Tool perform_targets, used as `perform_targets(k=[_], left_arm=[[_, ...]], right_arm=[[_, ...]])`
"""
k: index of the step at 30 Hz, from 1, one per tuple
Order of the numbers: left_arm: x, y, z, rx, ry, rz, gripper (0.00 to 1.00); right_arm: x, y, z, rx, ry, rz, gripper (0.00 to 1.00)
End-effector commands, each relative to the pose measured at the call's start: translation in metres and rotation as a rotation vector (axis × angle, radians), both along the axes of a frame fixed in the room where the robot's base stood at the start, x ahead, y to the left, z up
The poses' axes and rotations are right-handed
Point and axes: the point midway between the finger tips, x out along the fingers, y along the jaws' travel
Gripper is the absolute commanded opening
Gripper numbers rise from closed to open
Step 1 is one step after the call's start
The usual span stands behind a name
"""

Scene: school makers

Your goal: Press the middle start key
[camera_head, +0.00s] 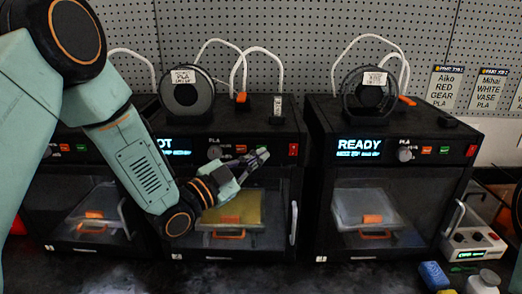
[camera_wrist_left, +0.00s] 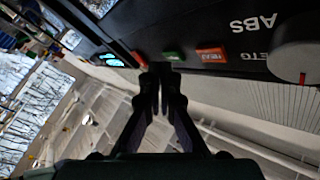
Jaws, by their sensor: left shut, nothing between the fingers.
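The middle printer (camera_head: 180,250) is a black box with a window front and a lit display partly covered by my left arm. My left gripper (camera_head: 264,153) is shut and empty, with its tips at the right part of that printer's control panel. In the wrist view the closed fingertips (camera_wrist_left: 161,72) are close to a green key (camera_wrist_left: 172,56), which sits beside an orange key (camera_wrist_left: 212,55). Whether the tips touch it I cannot tell. In the head view my gripper hides the green key. My right gripper is not in view.
A knob (camera_head: 215,152) and a red switch (camera_head: 293,149) flank the keys. The right printer (camera_head: 318,200) shows READY; the left printer (camera_head: 40,200) is partly behind my arm. A control box (camera_head: 474,243) and a blue item (camera_head: 434,275) are at lower right.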

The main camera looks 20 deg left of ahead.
Motion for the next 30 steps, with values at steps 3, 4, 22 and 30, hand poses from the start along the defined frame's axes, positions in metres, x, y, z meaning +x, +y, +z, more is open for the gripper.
perform_targets(k=[3, 4, 22, 30], left_arm=[[0.0, 0.0, 0.0001, 0.0, 0.0, 0.0, 0.0], [-0.0001, 0.0, 0.0001, 0.0, 0.0, 0.0, 0.0], [0.0045, 0.0013, -0.0005, 0.001, -0.001, 0.0, 0.0], [0.0094, 0.0027, -0.0006, -0.001, 0.0, 0.0, 0.0]], right_arm=[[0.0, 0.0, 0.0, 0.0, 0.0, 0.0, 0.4], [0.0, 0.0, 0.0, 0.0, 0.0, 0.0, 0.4], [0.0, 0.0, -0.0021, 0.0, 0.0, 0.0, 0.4], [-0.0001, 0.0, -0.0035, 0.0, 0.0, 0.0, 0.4]])
